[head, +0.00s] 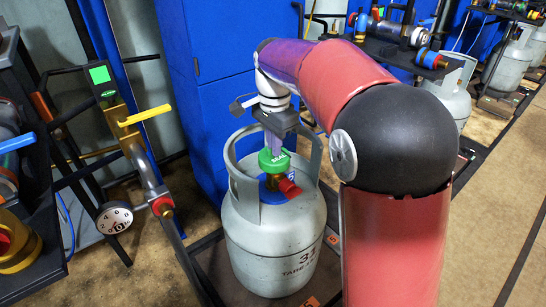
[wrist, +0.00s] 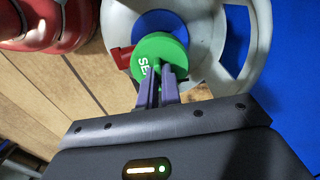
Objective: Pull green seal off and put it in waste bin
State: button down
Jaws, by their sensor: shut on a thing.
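The green seal (head: 274,160) is a round cap with white lettering, at the top of the grey gas cylinder (head: 270,240), inside its collar handle. In the wrist view the green seal (wrist: 158,54) lies at the fingertips, above the blue disc (wrist: 160,24) of the cylinder top. My gripper (head: 272,146) reaches down from above and is shut on the seal. In the wrist view my gripper (wrist: 164,76) has both purple fingers at the seal's edge. Whether the seal is still joined to the valve cannot be told. No waste bin can be made out.
A red valve outlet (head: 290,188) sticks out beside the seal. The collar handle (head: 232,160) surrounds it closely. A pipe rack with a yellow lever (head: 146,115) and a gauge (head: 114,217) stands at the left. A blue cabinet (head: 215,80) stands behind.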

jog(key=shift+r, duration=0.2)
jog(key=shift+r+p, duration=1.15)
jog(key=shift+p, duration=0.1)
jog(key=shift+r, duration=0.2)
notch_tip(320, 180, up, 6)
jog(key=p, duration=0.6)
jog(key=shift+f, duration=0.1)
